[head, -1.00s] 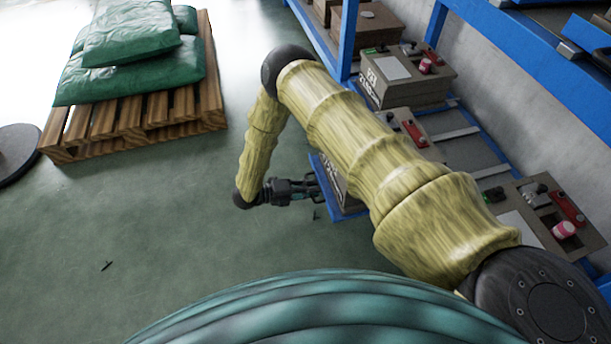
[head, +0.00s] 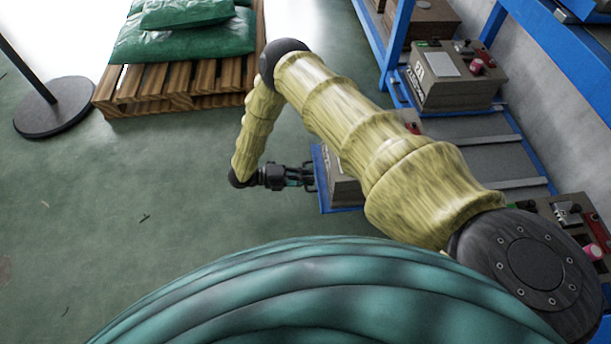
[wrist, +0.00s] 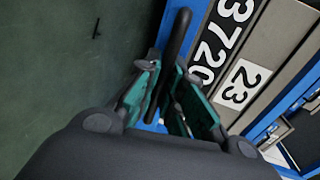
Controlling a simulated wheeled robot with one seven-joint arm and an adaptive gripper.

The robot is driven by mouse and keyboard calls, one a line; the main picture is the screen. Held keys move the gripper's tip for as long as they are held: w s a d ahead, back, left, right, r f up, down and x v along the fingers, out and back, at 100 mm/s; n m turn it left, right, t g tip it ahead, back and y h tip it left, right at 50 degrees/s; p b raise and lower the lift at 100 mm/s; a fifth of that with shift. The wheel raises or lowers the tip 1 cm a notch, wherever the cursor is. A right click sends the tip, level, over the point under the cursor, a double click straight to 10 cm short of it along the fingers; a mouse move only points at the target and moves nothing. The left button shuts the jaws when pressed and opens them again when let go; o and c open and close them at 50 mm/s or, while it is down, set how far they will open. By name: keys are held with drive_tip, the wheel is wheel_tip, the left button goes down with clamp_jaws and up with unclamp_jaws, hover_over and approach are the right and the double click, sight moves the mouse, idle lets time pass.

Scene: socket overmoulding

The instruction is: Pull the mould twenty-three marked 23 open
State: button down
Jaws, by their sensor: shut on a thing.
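The mould marked 23 is a grey-brown block; its white 23 label (wrist: 241,84) and part of a longer black label (wrist: 222,38) fill the right of the wrist view. In the head view the mould (head: 345,190) sits at the aisle end of a blue slide frame (head: 322,180), out from the rack and partly hidden by my arm. A black bar handle (wrist: 177,38) runs along its front. My gripper (head: 308,178) is shut on this handle, with a green-lined finger on each side; it also shows in the wrist view (wrist: 164,92).
Another mould block (head: 455,80) stands on the rack behind, with blue posts (head: 398,50) beside it. Another unit with red parts (head: 590,235) is at right. A pallet (head: 180,85) with green sacks and a round stand base (head: 52,107) are at left. Floor at left is clear.

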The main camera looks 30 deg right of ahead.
drive_tip(key=c, duration=1.5)
unclamp_jaws()
drive_tip(key=shift+a, duration=0.1)
drive_tip(key=v, duration=1.2)
